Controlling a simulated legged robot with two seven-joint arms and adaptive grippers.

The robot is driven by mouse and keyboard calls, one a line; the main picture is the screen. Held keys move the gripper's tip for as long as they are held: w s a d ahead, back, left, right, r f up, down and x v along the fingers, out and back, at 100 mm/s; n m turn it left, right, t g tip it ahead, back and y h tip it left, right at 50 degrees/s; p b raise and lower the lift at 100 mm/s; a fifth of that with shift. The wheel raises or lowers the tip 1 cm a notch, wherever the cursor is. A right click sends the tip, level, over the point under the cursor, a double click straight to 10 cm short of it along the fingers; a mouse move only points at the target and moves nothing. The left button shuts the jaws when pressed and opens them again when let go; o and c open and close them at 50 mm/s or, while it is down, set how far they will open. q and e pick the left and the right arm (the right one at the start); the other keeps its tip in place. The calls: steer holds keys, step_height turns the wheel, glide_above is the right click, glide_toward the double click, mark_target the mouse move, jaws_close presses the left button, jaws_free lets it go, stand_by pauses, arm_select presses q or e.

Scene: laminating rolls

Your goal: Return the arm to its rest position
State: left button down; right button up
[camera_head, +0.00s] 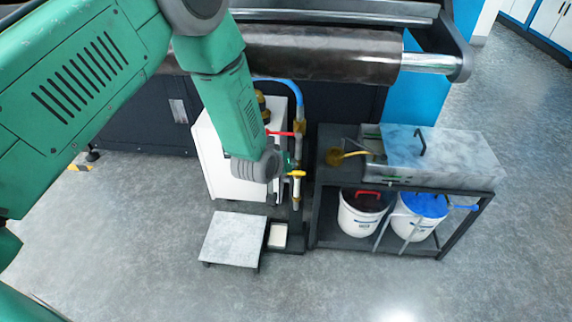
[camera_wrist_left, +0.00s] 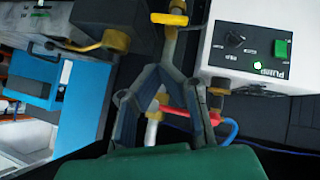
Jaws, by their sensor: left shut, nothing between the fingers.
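My left arm is green with grey joints and reaches in from the left of the head view, its forearm hanging down over the middle. My left gripper (camera_wrist_left: 160,80) shows in the wrist view with its dark fingers meeting at the tips, shut and empty. In the head view it is mostly hidden at the end of the grey wrist, close to the pipe with the yellow valve handle (camera_head: 297,173). That yellow handle lies just beyond the fingertips in the wrist view (camera_wrist_left: 169,18); I cannot tell whether they touch. My right gripper is not in view.
A white pump box (camera_head: 222,165) stands behind my forearm. A red handle (camera_head: 280,133) and blue hose (camera_head: 285,84) are close by. A black cart (camera_head: 340,242) with buckets stands at right, a low platform (camera_head: 234,238) in front. A large roller (camera_head: 320,55) spans the back.

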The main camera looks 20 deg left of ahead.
arm_select(q)
steer(key=shift+s+d+r, duration=0.2)
steer(key=shift+s+r, duration=0.35)
steer(key=shift+s, duration=0.05)
steer(key=shift+a, duration=0.15)
steer(key=s+a+f+m+g+p, duration=0.1)
steer(key=s+m+g, duration=0.1)
steer(key=s, duration=1)
steer(key=s+a+f+m+g+p, duration=0.1)
steer(key=s+g, duration=0.3)
steer(key=s, duration=0.9)
steer(key=s+a+f+m+g+p, duration=0.2)
steer(key=s+f+g, duration=0.1)
steer(key=s, duration=1)
steer(key=shift+s+a+f+m+y, duration=0.15)
steer(key=shift+a+m+y, duration=0.15)
steer(key=shift+a, duration=0.05)
